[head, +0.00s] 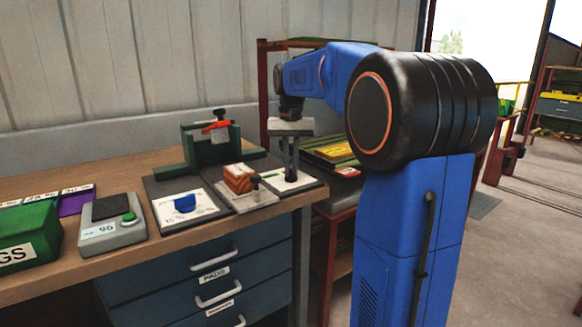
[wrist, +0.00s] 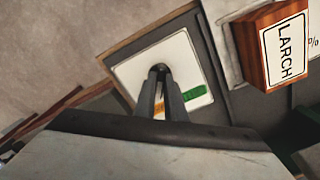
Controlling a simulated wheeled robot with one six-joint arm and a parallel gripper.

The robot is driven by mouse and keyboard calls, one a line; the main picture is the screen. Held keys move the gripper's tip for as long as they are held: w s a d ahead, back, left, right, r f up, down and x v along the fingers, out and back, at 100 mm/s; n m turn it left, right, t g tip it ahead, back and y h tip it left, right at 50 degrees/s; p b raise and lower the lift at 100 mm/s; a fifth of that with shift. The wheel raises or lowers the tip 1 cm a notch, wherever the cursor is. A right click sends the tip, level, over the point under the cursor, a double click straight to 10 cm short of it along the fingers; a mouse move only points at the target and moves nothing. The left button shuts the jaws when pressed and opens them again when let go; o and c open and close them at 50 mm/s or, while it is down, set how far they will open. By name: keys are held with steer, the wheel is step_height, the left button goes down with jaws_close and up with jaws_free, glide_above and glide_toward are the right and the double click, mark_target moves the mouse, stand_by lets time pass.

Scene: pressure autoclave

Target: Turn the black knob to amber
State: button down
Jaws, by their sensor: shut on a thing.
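The black knob (wrist: 157,67) sits on a white plate (wrist: 135,72) near the bench's right corner. My gripper (wrist: 160,73) points down and is shut on the knob, its two fingers hiding most of it. An orange-amber mark (wrist: 158,108) shows on the plate partly behind the fingers, and a green mark (wrist: 195,92) lies beside it. I cannot tell which mark the knob points at. In the head view my gripper (head: 290,172) stands over the plate (head: 301,183), and the knob is hidden there.
A wooden block labelled LARCH (wrist: 281,42) stands close beside the plate. A blue knob on a white panel (head: 167,214), a green fixture with a red handle (head: 228,150) and a grey scale (head: 98,236) are further left. Drawers (head: 200,282) are below the bench.

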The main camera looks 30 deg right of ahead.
mark_target(291, 169)
steer(key=c, duration=1.8)
jaws_free()
step_height(291, 169, up, 17)
steer(key=shift+r, duration=0.2)
steer(key=s+a+f+n+t, duration=0.1)
steer(key=s+a+f+n, duration=0.1)
steer(key=s+a+f, duration=0.45)
steer(key=s+a+f+n+t, duration=0.2)
steer(key=s+a+f, duration=0.2)
steer(key=s+f, duration=0.4)
steer(key=s+a+f+n, duration=0.1)
steer(key=s+f, duration=0.4)
steer(key=f, duration=0.1)
steer(key=s+a+f+n+t, duration=0.1)
steer(key=s+a+f, duration=0.1)
steer(key=s+f, duration=0.3)
steer(key=s+a+f, duration=0.2)
steer(key=s+f, duration=0.3)
steer(key=f, duration=0.3)
steer(key=shift+s+a+n+t, duration=0.15)
steer(key=shift+s+n+t, duration=0.2)
steer(key=shift+n+t, duration=0.05)
